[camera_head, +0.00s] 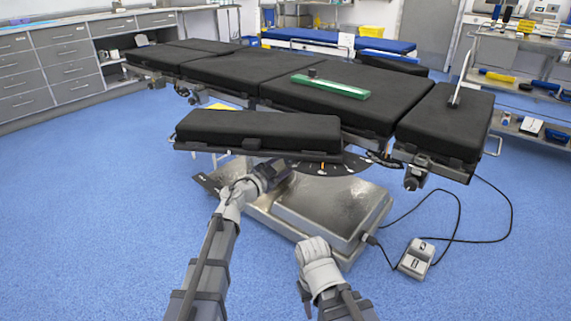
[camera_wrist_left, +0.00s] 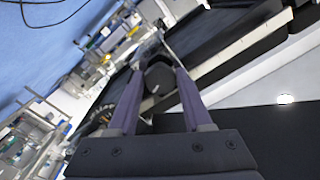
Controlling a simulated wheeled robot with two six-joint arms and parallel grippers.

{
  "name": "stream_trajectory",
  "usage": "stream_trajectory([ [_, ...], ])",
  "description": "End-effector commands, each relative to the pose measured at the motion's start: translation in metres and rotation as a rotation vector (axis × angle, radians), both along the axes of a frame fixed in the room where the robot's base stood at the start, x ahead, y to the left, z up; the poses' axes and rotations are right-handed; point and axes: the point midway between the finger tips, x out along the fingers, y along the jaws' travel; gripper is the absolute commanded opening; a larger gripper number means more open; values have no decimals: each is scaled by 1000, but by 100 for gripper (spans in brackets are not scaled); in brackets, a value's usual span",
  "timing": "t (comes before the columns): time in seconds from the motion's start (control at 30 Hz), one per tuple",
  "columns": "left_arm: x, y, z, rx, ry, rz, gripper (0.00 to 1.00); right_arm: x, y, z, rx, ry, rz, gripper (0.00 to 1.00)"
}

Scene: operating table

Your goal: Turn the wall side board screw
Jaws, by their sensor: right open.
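A black padded side board (camera_head: 258,125) runs along the near side of the operating table (camera_head: 225,70). My left gripper (camera_head: 285,166) is under this board's front edge, close to the rail. In the left wrist view, a round black screw knob (camera_wrist_left: 160,77) sits between the two purple fingers of my left gripper (camera_wrist_left: 161,78). Both fingers appear to touch its sides. The knob itself is hidden by the gripper in the head view. My right gripper (camera_head: 311,252) is low, in front of the table base, away from the board; its fingers are mostly hidden.
The metal table base (camera_head: 320,210) stands just beyond my grippers. A foot pedal (camera_head: 416,258) with a cable lies on the blue floor at the right. A green strip (camera_head: 330,87) lies on the tabletop. The floor at the left is clear.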

Motion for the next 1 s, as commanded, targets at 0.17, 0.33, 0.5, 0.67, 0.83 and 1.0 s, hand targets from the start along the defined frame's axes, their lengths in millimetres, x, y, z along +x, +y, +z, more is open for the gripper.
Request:
stream_trajectory([
  [0.17, 0, 0, 0, -1, 1, 0, 71, 0, 0, 0, 0, 0, 0, 42],
  [0.33, 0, 0, 0, -1, 1, 0, 77, 0, 0, 0, 0, 0, 0, 42],
  [0.5, -1, 1, 0, -1, 1, 0, 77, 0, 0, 0, 0, 0, 0, 42],
  [0.67, -10, 7, 0, -1, 0, 2, 77, 0, 0, 0, 0, 0, 0, 42],
  [0.83, -30, 20, 0, -1, 0, 2, 77, 0, 0, 0, 0, 0, 0, 42],
  [1.0, -53, 37, 0, -1, 0, 2, 77, 0, 0, 0, 0, 0, 0, 42],
])
